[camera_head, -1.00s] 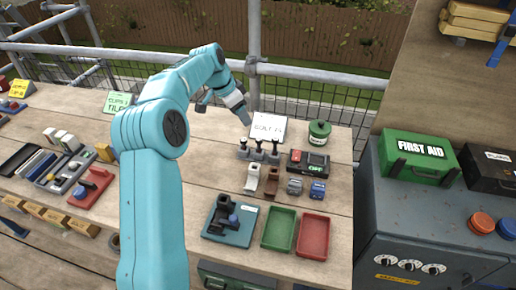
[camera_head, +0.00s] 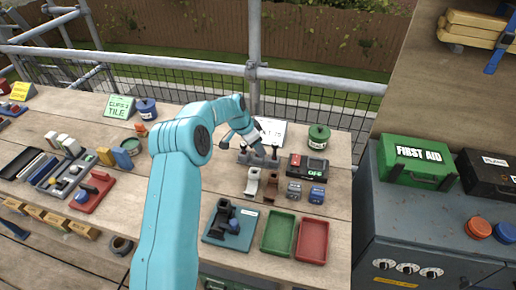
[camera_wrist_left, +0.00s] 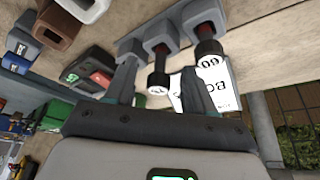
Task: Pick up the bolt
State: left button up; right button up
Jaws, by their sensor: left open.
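A grey rack (camera_head: 262,160) with upright black-headed bolts stands on the wooden table before a white card. In the left wrist view, the rack (camera_wrist_left: 128,45) holds a bolt (camera_wrist_left: 157,82) with a black, white-marked end, and another bolt (camera_wrist_left: 208,46) marked "60" to its right. My left gripper (camera_head: 257,143) is over the rack. In the left wrist view my left gripper (camera_wrist_left: 162,84) is open, with the middle bolt between its fingers in the picture. I cannot tell whether the fingers touch it. A finger partly covers the rack's left slot. My right gripper is not in view.
The bolt card (camera_head: 270,132) stands close behind the rack, with a green pot (camera_head: 318,137) to its right. A black-and-red box (camera_head: 308,166) sits to the right. White and brown clips, blue-grey blocks, and green (camera_head: 278,233) and red (camera_head: 312,240) trays lie in front.

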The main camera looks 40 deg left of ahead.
pick_arm(q)
jog(key=x, duration=0.3)
jog(key=shift+w+d+r, duration=0.1)
jog(key=shift+w+r, duration=0.1)
jog(key=shift+w, duration=0.05)
jog(key=shift+s+r, duration=0.15)
jog(key=shift+s, duration=0.1)
jog(key=shift+c, duration=0.3)
jog(key=shift+s, duration=0.1)
jog(key=c, duration=0.6)
grip_shut()
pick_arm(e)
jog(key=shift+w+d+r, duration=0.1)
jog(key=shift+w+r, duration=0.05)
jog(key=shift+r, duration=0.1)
